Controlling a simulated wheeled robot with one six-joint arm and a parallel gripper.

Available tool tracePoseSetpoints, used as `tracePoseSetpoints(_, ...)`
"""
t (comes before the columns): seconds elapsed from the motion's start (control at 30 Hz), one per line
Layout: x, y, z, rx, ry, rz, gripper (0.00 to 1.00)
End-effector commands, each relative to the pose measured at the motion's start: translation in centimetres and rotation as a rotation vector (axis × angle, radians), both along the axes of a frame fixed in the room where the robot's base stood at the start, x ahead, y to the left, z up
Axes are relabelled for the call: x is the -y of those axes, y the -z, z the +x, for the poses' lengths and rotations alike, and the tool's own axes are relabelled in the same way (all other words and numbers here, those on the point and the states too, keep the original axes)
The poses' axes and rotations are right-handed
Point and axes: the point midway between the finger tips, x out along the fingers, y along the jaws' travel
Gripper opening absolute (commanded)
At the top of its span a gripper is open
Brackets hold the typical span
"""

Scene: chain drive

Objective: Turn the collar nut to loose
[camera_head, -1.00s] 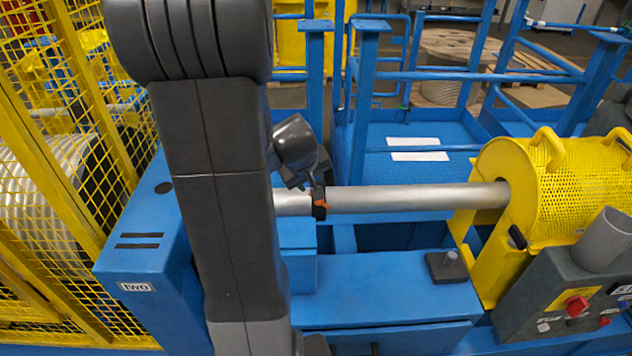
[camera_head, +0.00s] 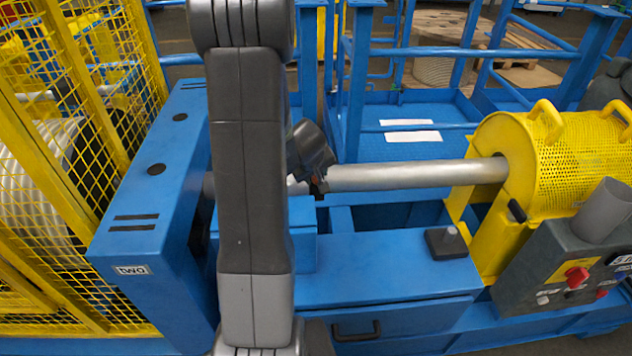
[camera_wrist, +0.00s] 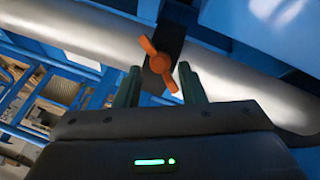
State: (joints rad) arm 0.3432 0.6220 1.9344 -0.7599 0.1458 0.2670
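The collar nut is an orange wing nut (camera_wrist: 160,63) on a dark collar (camera_wrist: 168,38) around a silver shaft (camera_wrist: 105,32). Its wings slant from upper left to lower right in the wrist view. My gripper (camera_wrist: 158,70) is open, with one dark green finger left and one right of the nut's lower wing. I cannot tell whether either finger touches it. In the head view, the shaft (camera_head: 415,176) runs right into a yellow guard. My arm and gripper hide most of the collar there, and only a little orange shows.
The yellow mesh guard (camera_head: 575,170) and a grey control box (camera_head: 560,285) with red knobs stand right. A blue housing (camera_head: 150,215) labelled "two" stands left. Blue rails (camera_head: 450,50) are behind the shaft. A blue box top (camera_head: 385,270) lies below it.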

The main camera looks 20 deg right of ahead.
Motion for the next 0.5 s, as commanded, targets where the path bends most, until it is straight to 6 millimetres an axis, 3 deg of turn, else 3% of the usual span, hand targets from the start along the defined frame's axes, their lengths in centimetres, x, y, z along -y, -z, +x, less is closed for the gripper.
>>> tracePoseSetpoints(0.1, 0.31, 1.08, 0.42, -0.001, 0.001, 0.000, 0.36)
tracePoseSetpoints(0.47, 0.39, 1.26, 0.61, 0.000, 0.001, 0.000, 0.36)
tracePoseSetpoints(0.5, 0.39, 1.26, 0.61, 0.000, 0.001, 0.000, 0.28)
